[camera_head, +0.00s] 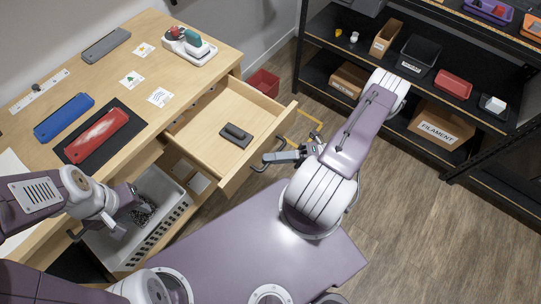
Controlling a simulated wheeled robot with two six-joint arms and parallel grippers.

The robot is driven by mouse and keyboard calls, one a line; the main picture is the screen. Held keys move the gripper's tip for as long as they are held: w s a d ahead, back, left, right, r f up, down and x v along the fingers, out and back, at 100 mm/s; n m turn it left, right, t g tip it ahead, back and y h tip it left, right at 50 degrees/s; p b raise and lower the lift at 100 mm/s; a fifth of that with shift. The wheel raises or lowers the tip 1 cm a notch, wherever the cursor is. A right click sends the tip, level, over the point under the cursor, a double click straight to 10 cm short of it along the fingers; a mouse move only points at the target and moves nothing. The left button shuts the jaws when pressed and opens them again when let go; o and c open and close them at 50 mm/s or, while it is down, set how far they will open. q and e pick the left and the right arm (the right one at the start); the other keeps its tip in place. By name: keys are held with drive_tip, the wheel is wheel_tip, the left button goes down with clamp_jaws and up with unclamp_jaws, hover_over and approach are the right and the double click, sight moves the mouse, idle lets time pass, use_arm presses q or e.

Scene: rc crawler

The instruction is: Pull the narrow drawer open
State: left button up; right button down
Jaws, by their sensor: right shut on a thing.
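The light wooden drawer (209,121) stands pulled out from the desk, and its inside is visible. A small dark block-like object (236,134) lies on its bottom. My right gripper (274,158) is at the dark handle (257,168) on the drawer's front panel (240,168) and is shut on it. My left gripper (135,203) is at the lower left, above the grey perforated bin. Its fingers are small and partly hidden, so I cannot tell whether they are open.
The desk top (133,63) holds a blue case (64,117), a red case (97,136) on a dark mat and several cards. The grey bin (150,243) is below the desk. A red bin (263,83) stands behind the drawer. Dark shelves (470,103) stand at right; floor (420,220) is clear.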

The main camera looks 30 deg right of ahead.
drive_tip(key=c, duration=1.8)
unclamp_jaws()
drive_tip(key=shift+o, duration=0.2)
drive_tip(key=shift+d, duration=0.1)
drive_tip(key=b+v, duration=0.1)
drive_tip(key=v, duration=0.8)
